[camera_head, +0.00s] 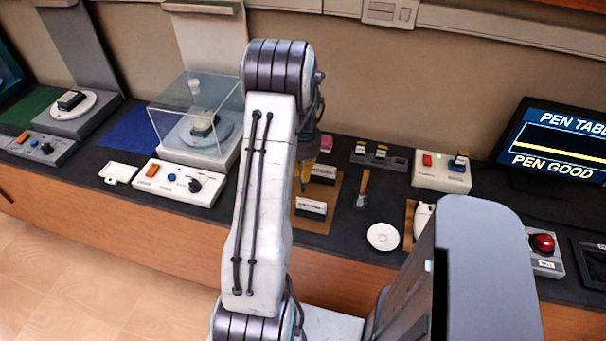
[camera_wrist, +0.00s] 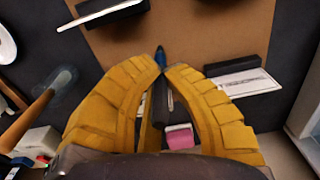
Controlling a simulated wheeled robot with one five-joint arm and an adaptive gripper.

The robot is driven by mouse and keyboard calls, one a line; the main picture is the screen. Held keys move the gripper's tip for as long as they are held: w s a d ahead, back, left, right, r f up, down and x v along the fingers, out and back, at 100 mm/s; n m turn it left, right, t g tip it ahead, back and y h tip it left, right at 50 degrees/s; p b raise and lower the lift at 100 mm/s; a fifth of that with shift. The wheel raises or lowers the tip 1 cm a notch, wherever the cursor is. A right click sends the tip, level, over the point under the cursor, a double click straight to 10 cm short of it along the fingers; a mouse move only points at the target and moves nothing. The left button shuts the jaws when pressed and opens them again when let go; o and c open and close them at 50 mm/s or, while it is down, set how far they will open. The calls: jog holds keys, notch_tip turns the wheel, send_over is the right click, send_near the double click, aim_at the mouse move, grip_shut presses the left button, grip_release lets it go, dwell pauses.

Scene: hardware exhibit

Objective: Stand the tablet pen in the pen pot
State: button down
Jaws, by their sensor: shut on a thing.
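My gripper (camera_wrist: 164,72) has yellow ribbed fingers, closed around a slim dark pen (camera_wrist: 159,100) with a blue tip (camera_wrist: 160,56). The tip shows between the fingertips, and the fingers hide part of the shaft. In the head view my gripper (camera_head: 304,180) is over the brown mat (camera_head: 318,224), partly behind my arm; the pen cannot be made out there. I cannot pick out the pen pot with certainty. A small pink and white object (camera_wrist: 179,138) shows beyond the fingers in the wrist view, possibly the one behind my gripper in the head view (camera_head: 326,142).
Two black blocks with white labels (camera_head: 311,209) (camera_head: 323,173) stand on the mat. Right of it are a wooden-handled item (camera_head: 363,186) with a clear end and a white dish (camera_head: 383,237). A switch box (camera_head: 441,174) and monitor (camera_head: 560,140) stand farther right, a clear-covered device (camera_head: 196,120) left.

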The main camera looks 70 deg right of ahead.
aim_at(304, 187)
jog(key=shift+r, duration=0.5)
notch_tip(304, 187, up, 3)
jog(key=shift+s+f+b, duration=0.15)
jog(key=shift+f+b, duration=0.05)
jog(key=shift+b, duration=0.1)
jog(key=s+a+r, duration=0.1)
jog(key=s+r, duration=0.2)
jog(key=s, duration=0.2)
jog(key=s+a+r+b, duration=0.1)
jog(key=s+a+r, duration=0.1)
jog(key=s, duration=0.4)
jog(key=shift+a+r, duration=0.2)
jog(key=shift+r, duration=0.6)
